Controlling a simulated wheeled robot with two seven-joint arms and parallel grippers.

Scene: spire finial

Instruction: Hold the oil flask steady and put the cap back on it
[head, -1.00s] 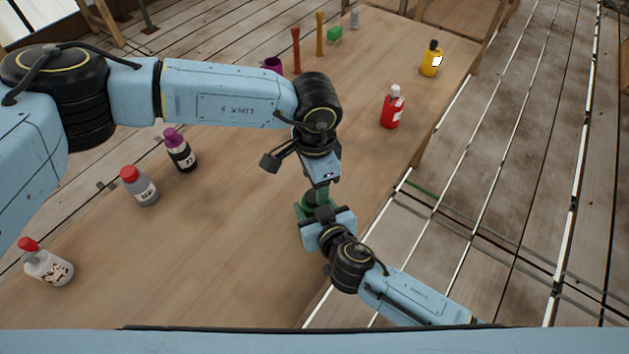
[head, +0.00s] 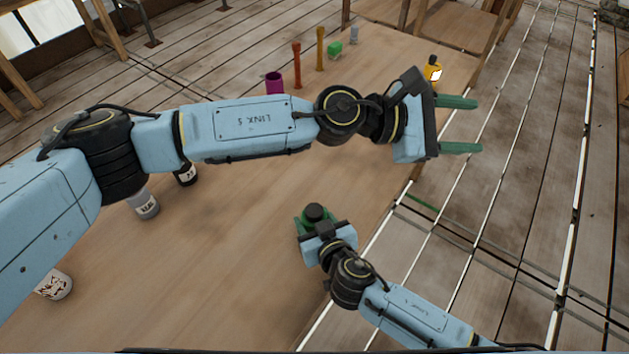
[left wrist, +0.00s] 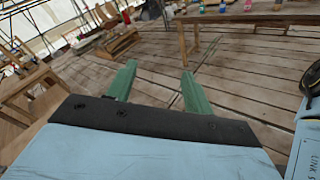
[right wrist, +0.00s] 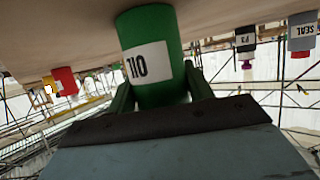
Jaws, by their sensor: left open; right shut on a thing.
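The green oil flask (right wrist: 145,28) stands on the table, its white OIL label upside down in the right wrist view. My right gripper (right wrist: 160,90) is shut around its body, one finger on each side. In the head view a dark round cap (head: 314,212) shows on top of the flask; whether it is fully seated I cannot tell. My left gripper (head: 478,125) is open and empty, well away from the flask, reaching past the table's right edge. Its two green fingers are spread apart with nothing between them in the left wrist view (left wrist: 158,72).
A yellow bottle (head: 433,72) stands near the table's far right corner. Bottles (head: 145,204) at the left are partly behind my left arm. The table's middle is clear.

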